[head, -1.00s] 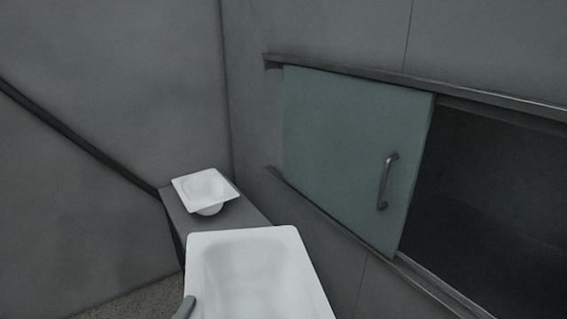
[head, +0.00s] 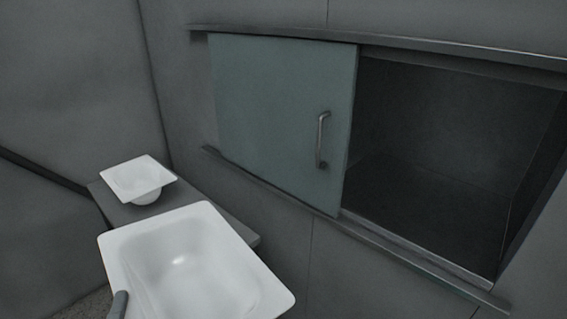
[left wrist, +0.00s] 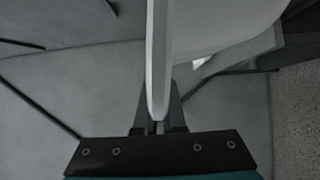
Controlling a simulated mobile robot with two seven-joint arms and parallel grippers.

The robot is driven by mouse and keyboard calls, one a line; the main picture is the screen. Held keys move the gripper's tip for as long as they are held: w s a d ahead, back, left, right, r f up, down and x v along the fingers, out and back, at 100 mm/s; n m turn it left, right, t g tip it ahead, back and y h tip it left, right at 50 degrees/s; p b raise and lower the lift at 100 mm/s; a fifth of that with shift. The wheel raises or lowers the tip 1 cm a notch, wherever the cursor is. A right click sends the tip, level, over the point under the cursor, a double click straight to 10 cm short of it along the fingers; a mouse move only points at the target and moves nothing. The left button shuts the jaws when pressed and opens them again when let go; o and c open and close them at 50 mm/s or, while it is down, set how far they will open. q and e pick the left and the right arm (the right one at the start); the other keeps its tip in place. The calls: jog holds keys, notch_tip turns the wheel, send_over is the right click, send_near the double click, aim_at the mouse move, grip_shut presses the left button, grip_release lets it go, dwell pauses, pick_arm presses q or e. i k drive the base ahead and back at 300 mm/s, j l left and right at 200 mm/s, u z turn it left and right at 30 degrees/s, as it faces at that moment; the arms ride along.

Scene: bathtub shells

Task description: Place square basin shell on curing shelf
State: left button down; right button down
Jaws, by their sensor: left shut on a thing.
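A large white basin shell (head: 190,259) with a four-cornered rim and rounded corners fills the lower left of the head view, its hollow facing up. My left gripper (head: 119,303) is shut on its near left rim; only a finger shows there. In the left wrist view the gripper (left wrist: 158,122) pinches the thin white rim of the shell (left wrist: 158,60). An open dark recess (head: 440,150) in the wall at right looks like the curing shelf; its visible floor (head: 425,205) is bare. The shell is apart from the recess, lower and to its left. My right gripper is not in view.
A grey-green sliding door (head: 270,120) with a metal handle (head: 322,140) covers the recess's left part. Rails (head: 400,250) run above and below. A smaller white shell with a round bowl (head: 138,180) sits on a grey bench (head: 108,203) behind the held shell.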

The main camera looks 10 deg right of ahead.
aim_at(409, 208)
jog(key=z, duration=0.9)
jog(key=i+l+z, duration=0.15)
jog(key=l, duration=0.3)
jog(key=i+l+z, duration=0.1)
jog(key=i+l, duration=0.25)
